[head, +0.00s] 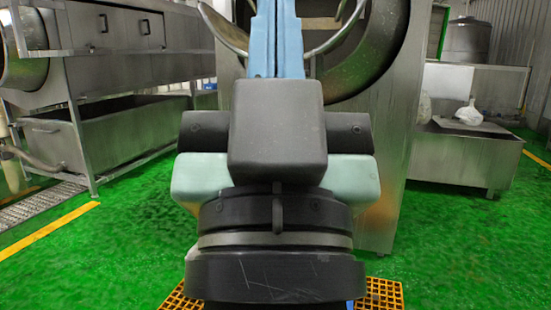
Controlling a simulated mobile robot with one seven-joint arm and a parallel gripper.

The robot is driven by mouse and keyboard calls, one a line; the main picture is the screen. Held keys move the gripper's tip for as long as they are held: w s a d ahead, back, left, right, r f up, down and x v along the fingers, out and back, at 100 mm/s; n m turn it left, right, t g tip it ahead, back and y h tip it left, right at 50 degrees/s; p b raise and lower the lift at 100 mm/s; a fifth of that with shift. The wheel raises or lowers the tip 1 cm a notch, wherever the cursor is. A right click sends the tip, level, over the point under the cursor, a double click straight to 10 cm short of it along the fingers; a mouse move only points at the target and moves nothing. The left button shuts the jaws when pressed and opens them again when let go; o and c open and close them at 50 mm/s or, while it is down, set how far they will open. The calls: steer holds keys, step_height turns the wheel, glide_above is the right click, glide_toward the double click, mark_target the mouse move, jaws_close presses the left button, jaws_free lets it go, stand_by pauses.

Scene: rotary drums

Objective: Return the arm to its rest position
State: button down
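My own arm (277,130) fills the middle of the head view, with dark grey, black and pale teal parts. It stands upright in front of the camera, and a blue part rises behind its top toward the upper edge. No gripper fingers show, so I cannot see whether the gripper is open or shut. Behind the arm is a large steel rotary drum (385,45) with a round opening, partly hidden by the arm.
A steel machine with a trough (110,135) stands at left. A low steel tank (465,157) with a white bag (468,114) stands at right. The green floor (470,240) is open at front right. Orange grating (384,293) lies below the arm.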

step_height(320, 180, up, 39)
steer(key=p, duration=3.7)
steer(key=shift+s, duration=0.4)
steer(key=c, duration=1.6)
jaws_free()
steer(key=shift+f, duration=0.1)
